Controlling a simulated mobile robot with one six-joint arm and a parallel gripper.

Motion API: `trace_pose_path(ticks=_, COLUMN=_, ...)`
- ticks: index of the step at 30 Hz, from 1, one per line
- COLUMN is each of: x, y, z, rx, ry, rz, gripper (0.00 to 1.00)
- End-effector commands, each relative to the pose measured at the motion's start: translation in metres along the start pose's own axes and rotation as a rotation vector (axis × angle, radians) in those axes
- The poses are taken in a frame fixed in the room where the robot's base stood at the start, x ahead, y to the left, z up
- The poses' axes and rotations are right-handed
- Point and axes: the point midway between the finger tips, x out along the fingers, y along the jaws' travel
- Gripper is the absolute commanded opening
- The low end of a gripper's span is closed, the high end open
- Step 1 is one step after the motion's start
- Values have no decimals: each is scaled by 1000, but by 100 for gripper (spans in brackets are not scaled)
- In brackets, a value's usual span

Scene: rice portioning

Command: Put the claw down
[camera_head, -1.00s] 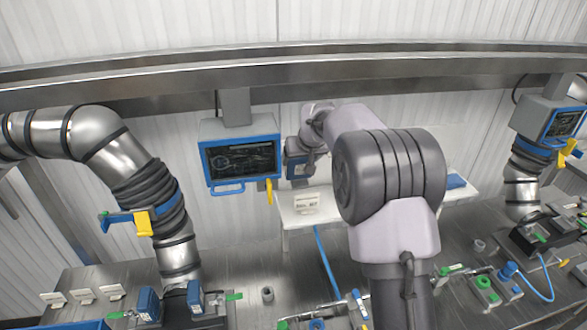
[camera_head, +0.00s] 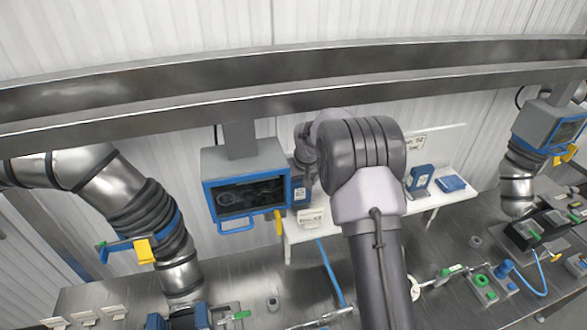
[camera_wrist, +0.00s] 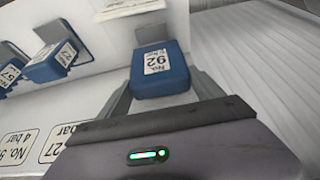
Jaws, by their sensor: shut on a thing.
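A blue block with a white label reading No. 92 (camera_wrist: 160,70) sits between the two grey fingers of my gripper (camera_wrist: 160,88) in the wrist view. The gripper is shut on it. I cannot tell from its shape that it is a claw. In the head view the blue block (camera_head: 299,194) shows just right of the screen, at the white shelf (camera_head: 334,226). My arm hides part of the shelf. I cannot tell whether the block's underside touches anything.
Other labelled blue blocks (camera_wrist: 51,63) stand in grey holders at the left of the wrist view. White cards (camera_wrist: 17,146) lie near them. A blue-framed screen (camera_head: 249,193) hangs left of my gripper. A steel counter (camera_head: 240,277) with fittings lies below the shelf.

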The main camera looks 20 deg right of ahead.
Motion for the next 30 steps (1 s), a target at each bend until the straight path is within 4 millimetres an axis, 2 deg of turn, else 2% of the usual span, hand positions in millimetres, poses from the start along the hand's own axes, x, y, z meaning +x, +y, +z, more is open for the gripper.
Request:
trace_pose_path(ticks=1, x=7, y=1, z=2, rx=0, ry=1, rz=0, gripper=3)
trace_pose_path(ticks=11, x=10, y=1, z=3, rx=0, ry=3, rz=0, gripper=3)
trace_pose_path(ticks=12, x=11, y=1, z=4, rx=0, ry=1, rz=0, gripper=78)
trace_pose_path(ticks=15, x=9, y=1, z=3, rx=0, ry=2, rz=0, gripper=98)
trace_pose_path(ticks=25, x=7, y=1, z=2, rx=0, ry=2, rz=0, gripper=98)
trace_pose_path(ticks=28, x=-4, y=1, z=1, rx=0, ry=5, rz=0, gripper=98)
trace_pose_path(ticks=30, x=-19, y=1, z=1, rx=0, ry=6, rz=0, gripper=98)
